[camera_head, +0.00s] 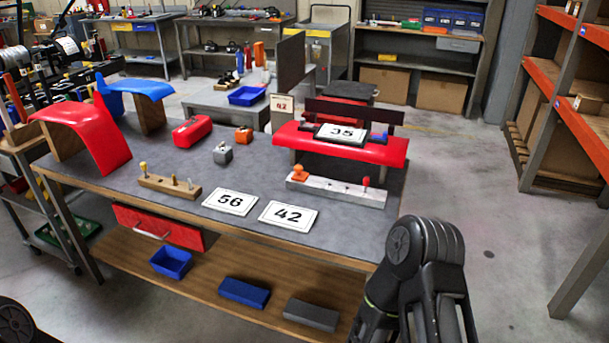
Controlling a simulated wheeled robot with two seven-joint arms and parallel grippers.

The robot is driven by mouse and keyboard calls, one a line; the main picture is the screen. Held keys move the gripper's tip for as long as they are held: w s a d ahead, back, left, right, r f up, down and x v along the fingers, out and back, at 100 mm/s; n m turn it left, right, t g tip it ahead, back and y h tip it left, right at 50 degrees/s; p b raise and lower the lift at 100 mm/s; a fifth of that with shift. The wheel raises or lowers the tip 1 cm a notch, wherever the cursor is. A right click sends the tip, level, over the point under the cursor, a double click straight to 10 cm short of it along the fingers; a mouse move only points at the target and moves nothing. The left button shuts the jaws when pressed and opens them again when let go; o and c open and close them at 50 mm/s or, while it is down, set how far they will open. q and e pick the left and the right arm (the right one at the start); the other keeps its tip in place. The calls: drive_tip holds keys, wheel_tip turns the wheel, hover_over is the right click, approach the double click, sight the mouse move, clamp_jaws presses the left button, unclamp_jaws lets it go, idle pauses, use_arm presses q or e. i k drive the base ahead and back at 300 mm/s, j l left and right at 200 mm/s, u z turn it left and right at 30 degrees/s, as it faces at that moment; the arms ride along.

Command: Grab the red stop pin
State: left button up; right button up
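A small red stop pin (366,182) stands upright near the right end of a light grey metal bar (330,189) on the workbench. An orange knob-like piece (299,173) sits near the bar's left end. The bar lies just in front of a red curved panel (385,151) that carries a plate reading 35. Dark links of my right arm show at the bottom right, in front of the bench's right corner. Neither gripper is visible.
Number plates 56 (230,202) and 42 (288,215) lie near the grey bench top's (260,178) front edge. A wooden block with pegs (169,186) lies left of them. Red and blue fenders stand at the left. The floor right of the bench is clear.

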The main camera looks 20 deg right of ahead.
sight(367, 180)
drive_tip(key=i+l+z, duration=0.2)
drive_tip(key=l, duration=0.25)
drive_tip(key=l+z, duration=0.15)
drive_tip(key=l, duration=0.35)
drive_tip(key=i+l+z, duration=0.2)
drive_tip(key=l, duration=0.2)
drive_tip(key=i+l+z, duration=0.15)
drive_tip(key=l, duration=0.25)
drive_tip(key=i+l+z, duration=0.2)
drive_tip(key=l, duration=0.2)
drive_tip(key=i, duration=0.05)
